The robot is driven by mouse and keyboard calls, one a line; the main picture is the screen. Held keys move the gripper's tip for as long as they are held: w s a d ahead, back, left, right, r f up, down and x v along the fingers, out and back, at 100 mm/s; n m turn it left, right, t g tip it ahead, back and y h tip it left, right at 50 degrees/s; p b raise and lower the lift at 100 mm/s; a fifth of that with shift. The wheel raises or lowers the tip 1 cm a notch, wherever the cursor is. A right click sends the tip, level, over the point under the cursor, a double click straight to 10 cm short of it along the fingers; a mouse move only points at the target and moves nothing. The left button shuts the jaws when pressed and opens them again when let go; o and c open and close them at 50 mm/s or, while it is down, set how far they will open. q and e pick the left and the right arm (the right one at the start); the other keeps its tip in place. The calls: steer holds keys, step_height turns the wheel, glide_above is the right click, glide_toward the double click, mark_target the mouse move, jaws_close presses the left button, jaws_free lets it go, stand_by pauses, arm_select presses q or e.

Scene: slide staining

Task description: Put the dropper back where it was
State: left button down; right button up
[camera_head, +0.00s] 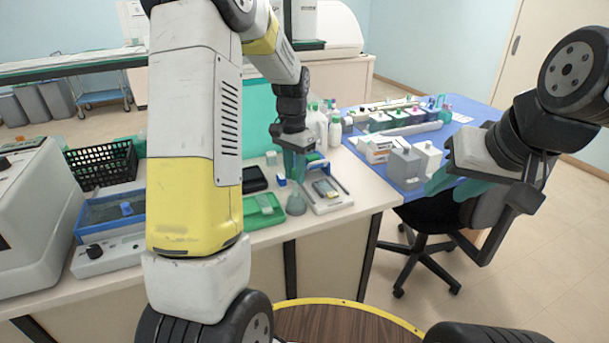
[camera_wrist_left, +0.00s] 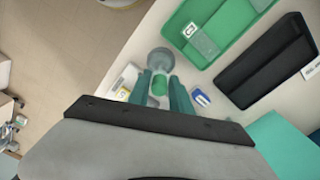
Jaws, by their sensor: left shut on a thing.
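My left gripper (camera_head: 295,166) points down over the bench, its teal fingers close together. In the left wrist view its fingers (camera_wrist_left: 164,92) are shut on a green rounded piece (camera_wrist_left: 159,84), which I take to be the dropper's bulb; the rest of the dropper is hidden. A grey, translucent flask-like vessel (camera_head: 296,204) stands on the bench below the gripper. It also shows just beyond the fingertips in the wrist view (camera_wrist_left: 160,58); I cannot tell whether the dropper touches it. My right gripper (camera_head: 450,186) hangs at the right with its fingers apart, nothing seen between them.
A green tray (camera_head: 270,202) lies left of the vessel and a white slide holder (camera_head: 333,205) right of it. A black tray (camera_head: 253,178) and white bottles (camera_head: 335,133) are behind. Boxes (camera_head: 376,150) and racks stand on the blue-topped table (camera_head: 459,119).

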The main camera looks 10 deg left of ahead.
mark_target(295, 183)
arm_select(q)
steer(key=shift+f, duration=1.7)
steer(key=shift+f, duration=0.1)
steer(key=shift+f, duration=0.3)
steer(key=c, duration=1.2)
jaws_free()
steer(key=shift+o, duration=0.2)
